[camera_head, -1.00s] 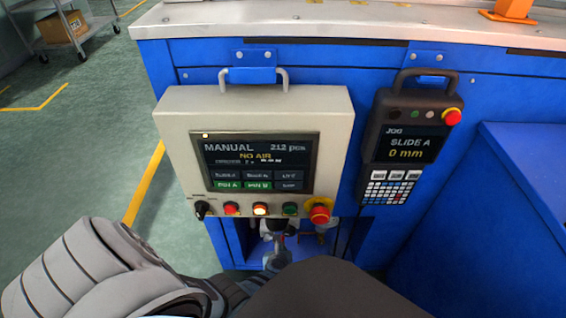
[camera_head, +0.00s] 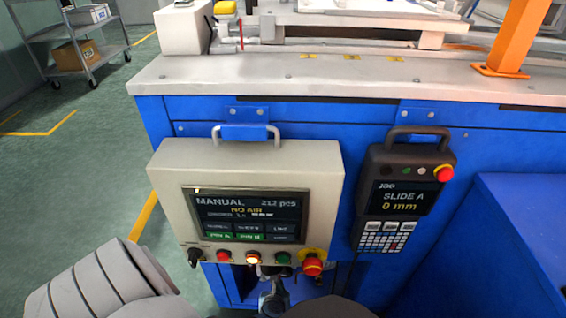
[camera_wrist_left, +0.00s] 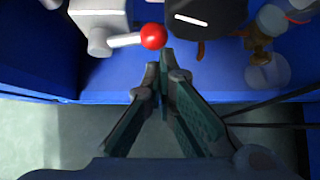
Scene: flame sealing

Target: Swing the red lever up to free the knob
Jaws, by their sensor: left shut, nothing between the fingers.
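In the left wrist view, the lever's red ball (camera_wrist_left: 153,36) sits on a pale rod (camera_wrist_left: 125,41) that runs sideways, nearly level in the picture, from a light grey block (camera_wrist_left: 98,20). A black round knob (camera_wrist_left: 207,18) with a white stripe is just right of the ball. My left gripper (camera_wrist_left: 166,62) is shut and empty, its tips just below the ball and knob; I cannot tell whether they touch. In the head view, my left gripper (camera_head: 271,296) shows under the control panel, and the lever cannot be made out there. My right gripper is not in view.
A beige control panel (camera_head: 163,175) reading NO AIR hangs above the recess in the blue cabinet (camera_head: 380,120). A dark pendant (camera_head: 410,165) hangs to its right. In the wrist view, a brass fitting (camera_wrist_left: 262,50) is right of the knob, with dark cables below it.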

